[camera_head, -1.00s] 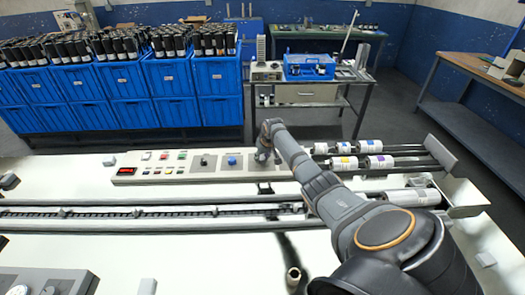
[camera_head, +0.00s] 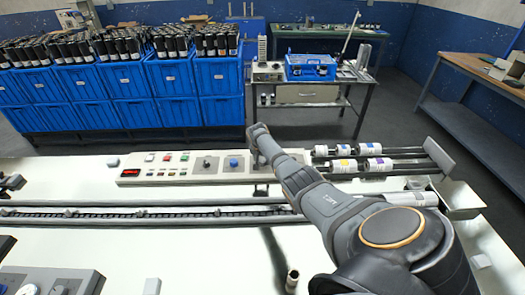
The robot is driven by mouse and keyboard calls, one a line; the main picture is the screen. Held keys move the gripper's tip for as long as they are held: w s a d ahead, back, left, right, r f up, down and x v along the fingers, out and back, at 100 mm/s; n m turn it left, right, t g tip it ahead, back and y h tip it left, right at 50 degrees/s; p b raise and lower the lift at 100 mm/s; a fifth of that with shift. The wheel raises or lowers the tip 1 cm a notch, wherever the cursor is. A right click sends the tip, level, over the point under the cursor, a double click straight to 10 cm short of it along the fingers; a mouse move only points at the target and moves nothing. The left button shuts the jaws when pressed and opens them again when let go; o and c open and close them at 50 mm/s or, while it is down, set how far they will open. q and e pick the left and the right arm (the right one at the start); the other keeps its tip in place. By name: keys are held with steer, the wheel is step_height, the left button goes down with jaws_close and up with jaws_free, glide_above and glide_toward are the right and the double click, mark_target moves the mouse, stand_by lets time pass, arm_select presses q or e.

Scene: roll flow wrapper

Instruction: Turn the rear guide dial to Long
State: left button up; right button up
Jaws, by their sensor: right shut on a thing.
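The long light control panel (camera_head: 150,173) lies along the rear of the white machine top. It carries small coloured buttons, a red display, a grey dial (camera_head: 207,163) and a blue knob (camera_head: 233,162). My right gripper (camera_head: 257,160) points down at the panel's right end, just right of the blue knob. It is shut on what appears to be the rear guide dial, which the gripper and wrist hide. The dial's marks and pointer cannot be read. I cannot make out my left gripper.
White labelled rolls (camera_head: 344,165) lie on rails right of my right arm. The conveyor channel (camera_head: 130,213) runs across the front of the panel. Blue crates (camera_head: 128,114) stand behind, beside a bench with a blue toolbox (camera_head: 310,67). A dark shape (camera_head: 12,183) at the left edge is unclear.

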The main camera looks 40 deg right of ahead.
stand_by(0.5)
steer(key=o, duration=1.1)
steer(key=shift+o, duration=0.2)
steer(key=v, duration=1.2)
steer(key=shift+w+d, duration=0.1)
